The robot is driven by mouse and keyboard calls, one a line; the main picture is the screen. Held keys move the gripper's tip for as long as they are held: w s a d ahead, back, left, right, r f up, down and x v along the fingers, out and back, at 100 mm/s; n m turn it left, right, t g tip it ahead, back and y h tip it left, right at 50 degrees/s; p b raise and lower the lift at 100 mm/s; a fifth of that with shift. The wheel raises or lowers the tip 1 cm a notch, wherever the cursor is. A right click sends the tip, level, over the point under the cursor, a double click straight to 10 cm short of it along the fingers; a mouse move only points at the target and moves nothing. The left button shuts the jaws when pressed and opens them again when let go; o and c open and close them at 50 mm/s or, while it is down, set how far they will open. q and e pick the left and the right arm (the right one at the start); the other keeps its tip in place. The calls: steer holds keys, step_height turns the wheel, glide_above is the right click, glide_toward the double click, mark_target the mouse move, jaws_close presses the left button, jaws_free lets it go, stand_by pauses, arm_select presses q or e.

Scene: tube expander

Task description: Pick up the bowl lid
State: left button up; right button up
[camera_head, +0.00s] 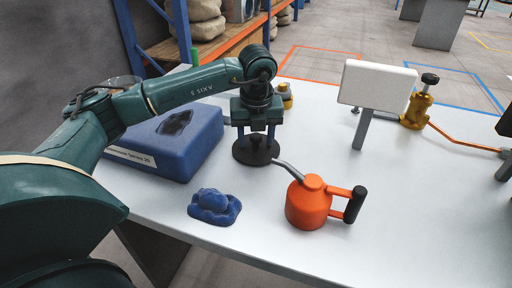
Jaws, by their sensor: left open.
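The bowl lid appears to be the dark round disc (262,157) with a small knob at its middle, lying on the white table near its far side. My left gripper (257,139) points down over the lid, its two fingers open on either side of the knob. The fingertips are close to the lid; I cannot tell whether they touch it. The gripper hides the lid's far part.
A blue box (150,150) stands left of the lid, under my left arm. A blue lumpy object (214,205) and an orange oil can (308,203) are nearer, the can's spout reaching toward the lid. A white board (377,86) stands right. The right front table is clear.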

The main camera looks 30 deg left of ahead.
mark_target(256, 135)
arm_select(q)
steer(key=shift+c, duration=0.4)
steer(key=c, duration=1)
steer(key=shift+r, duration=0.1)
step_height(256, 135, up, 10)
